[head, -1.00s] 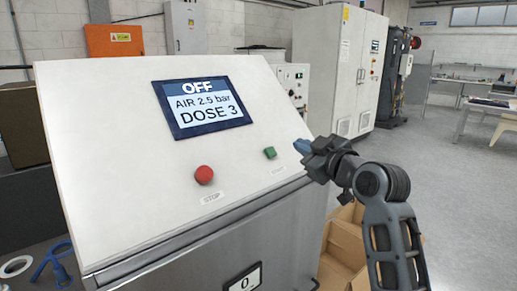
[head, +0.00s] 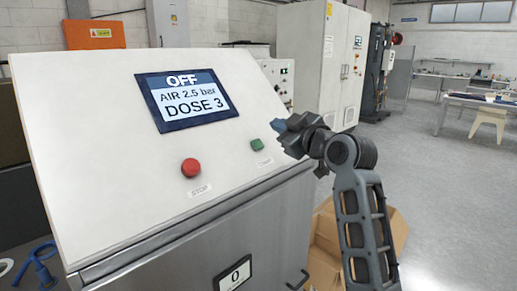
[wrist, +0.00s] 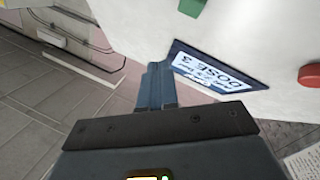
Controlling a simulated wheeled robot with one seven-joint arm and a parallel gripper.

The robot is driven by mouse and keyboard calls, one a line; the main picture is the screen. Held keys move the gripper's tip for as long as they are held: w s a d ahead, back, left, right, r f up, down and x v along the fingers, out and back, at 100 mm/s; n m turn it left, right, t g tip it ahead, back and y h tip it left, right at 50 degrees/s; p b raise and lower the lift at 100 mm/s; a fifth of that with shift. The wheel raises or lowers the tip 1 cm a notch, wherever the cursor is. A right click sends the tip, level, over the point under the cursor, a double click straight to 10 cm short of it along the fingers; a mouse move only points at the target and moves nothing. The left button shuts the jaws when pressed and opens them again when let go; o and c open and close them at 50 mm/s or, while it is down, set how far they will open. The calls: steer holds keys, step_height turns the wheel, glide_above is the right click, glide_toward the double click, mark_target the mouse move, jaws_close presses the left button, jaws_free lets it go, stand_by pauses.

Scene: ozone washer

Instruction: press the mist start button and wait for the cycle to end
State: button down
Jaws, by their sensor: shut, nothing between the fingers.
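The washer's sloped white panel (head: 95,115) carries a screen (head: 187,99) reading OFF, AIR 2.5 bar, DOSE 3. In the wrist view the blue fingertips (wrist: 157,84) are together; the green button (wrist: 191,7) is cut by the top edge and the red button (wrist: 311,74) is at right.
An open cardboard box (head: 325,262) stands on the floor right of the washer, beneath my arm. Grey cabinets (head: 320,62) stand behind. A blue item (head: 40,262) lies at lower left.

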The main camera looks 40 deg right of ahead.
steer(key=shift+w+f+b, duration=1.5)
steer(key=shift+w+f, duration=0.6)
steer(key=shift+w, duration=0.05)
stand_by(0.5)
steer(key=shift+w+f, duration=0.25)
steer(key=shift+w+a+f+b, duration=0.1)
steer(key=shift+w+f+b, duration=0.3)
steer(key=shift+b, duration=0.15)
stand_by(0.8)
steer(key=shift+s+r, duration=0.15)
steer(key=shift+s+r+p, duration=0.5)
steer(key=shift+s+p, duration=0.05)
stand_by(0.4)
steer(key=s+r+p, duration=0.3)
steer(key=shift+s+r, duration=0.25)
